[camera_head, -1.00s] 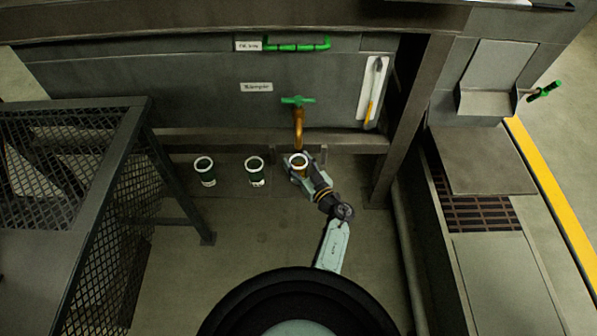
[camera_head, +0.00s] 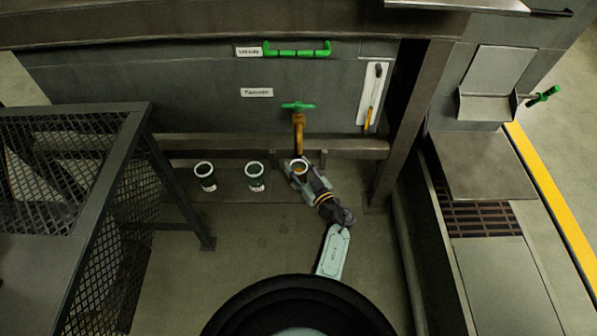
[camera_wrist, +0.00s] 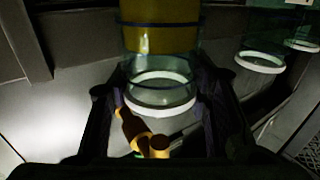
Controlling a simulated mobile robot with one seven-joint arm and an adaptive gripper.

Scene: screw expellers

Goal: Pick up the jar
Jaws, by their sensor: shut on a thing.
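The jar (camera_head: 299,166) is a clear glass with a pale rim, under the brass tap (camera_head: 298,130) at the grey machine. My gripper (camera_head: 298,172) is around it from the front right, shut on it. In the wrist view the jar (camera_wrist: 160,40) stands between the dark fingers (camera_wrist: 158,108), with yellow content and a white ring at its mouth. The tap also shows in the wrist view (camera_wrist: 140,132), near the mouth. Whether the jar's base touches the shelf is hidden.
Two similar jars, one at the far left (camera_head: 204,170) and one nearer (camera_head: 254,170), stand left of my gripper. A mesh-sided frame (camera_head: 118,190) is at left and a dark post (camera_head: 405,120) at right. A green valve handle (camera_head: 298,105) sits above the tap.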

